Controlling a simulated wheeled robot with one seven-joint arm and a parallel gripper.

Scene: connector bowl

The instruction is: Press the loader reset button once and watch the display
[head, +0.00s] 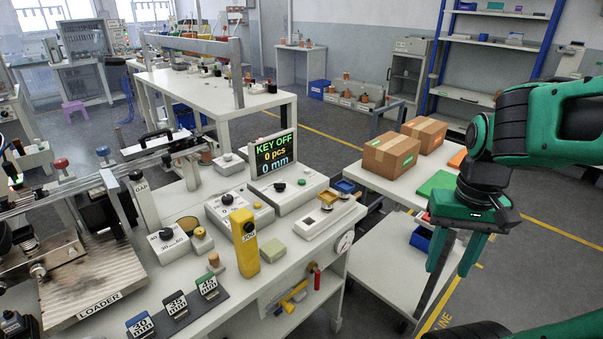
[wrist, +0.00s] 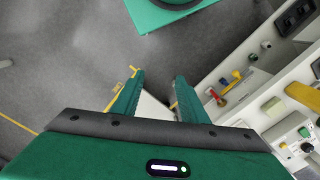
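The display (head: 274,153) stands upright on the bench and reads "KEY OFF", "0 pcs" and "0 mm". Its white console (head: 287,196) carries a black knob (head: 280,187) and a small green button (head: 302,182). The loader (head: 100,275), a metal plate labelled "LOADER", is at the lower left. No button is legibly marked as the reset, so I cannot tell which it is. My gripper (head: 446,272) is open and empty, to the right of the bench and well apart from the console. In the wrist view its two fingers (wrist: 159,76) are apart with nothing between them.
A yellow jog pendant (head: 245,243) stands upright near the bench's front edge. Beside it are a sponge-like block (head: 273,250) and labelled gauge blocks (head: 175,303). Cardboard boxes (head: 391,155) sit on the side table at right. Floor at far right is clear.

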